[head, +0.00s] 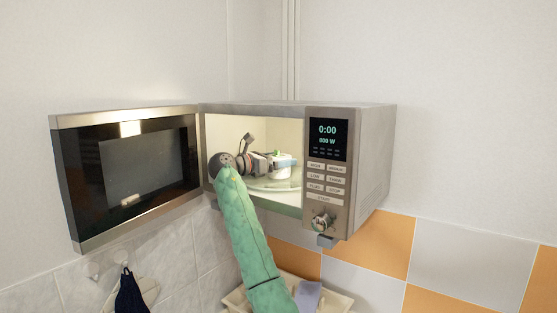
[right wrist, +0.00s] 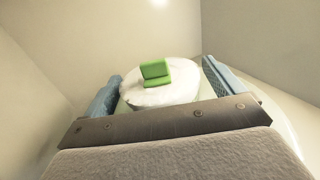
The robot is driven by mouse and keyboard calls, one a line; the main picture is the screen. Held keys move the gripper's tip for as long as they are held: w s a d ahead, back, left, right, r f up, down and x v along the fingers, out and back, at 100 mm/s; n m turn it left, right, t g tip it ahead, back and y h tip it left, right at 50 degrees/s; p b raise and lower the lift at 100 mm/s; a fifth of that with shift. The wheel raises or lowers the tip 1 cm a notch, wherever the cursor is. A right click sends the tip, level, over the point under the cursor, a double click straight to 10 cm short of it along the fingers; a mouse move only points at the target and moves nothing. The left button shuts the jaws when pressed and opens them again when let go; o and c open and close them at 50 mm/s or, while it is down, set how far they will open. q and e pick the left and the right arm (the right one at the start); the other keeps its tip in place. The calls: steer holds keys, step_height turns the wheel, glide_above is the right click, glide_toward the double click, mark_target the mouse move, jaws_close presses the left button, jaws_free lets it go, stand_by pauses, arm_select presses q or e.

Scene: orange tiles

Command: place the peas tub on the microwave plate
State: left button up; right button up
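The peas tub (head: 283,165) is white with a green top and sits inside the open microwave, over the glass plate (head: 262,186). I cannot tell whether its base touches the plate. In the right wrist view the tub (right wrist: 160,96) shows its green handle (right wrist: 155,73) upright. My right gripper (head: 268,162) reaches into the microwave. Its two blue finger pads lie on either side of the tub (right wrist: 162,88). The finger contact is too unclear to tell a grip from a loose fit. My left gripper is not in view.
The microwave (head: 375,150) has its door (head: 125,175) swung wide open to the left. Its walls are close around my right gripper. Below stand a cream tray (head: 236,301) with a lilac item (head: 308,294) and a dark cloth (head: 130,294) hanging at left.

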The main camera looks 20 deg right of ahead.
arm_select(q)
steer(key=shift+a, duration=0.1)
arm_select(e)
steer(key=shift+r, duration=0.15)
steer(key=shift+b+v, duration=0.7)
steer(key=shift+v, duration=0.1)
steer(key=b+v, duration=0.2)
steer(key=v, duration=0.1)
steer(key=shift+a+f, duration=0.25)
steer(key=shift+a, duration=0.05)
steer(key=shift+b+v, duration=0.6)
steer(key=shift+v, duration=0.3)
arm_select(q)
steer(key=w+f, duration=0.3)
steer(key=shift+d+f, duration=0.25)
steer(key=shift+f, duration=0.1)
arm_select(e)
steer(key=shift+s+a+r, duration=0.15)
steer(key=shift+a+r, duration=0.05)
steer(key=shift+r, duration=0.1)
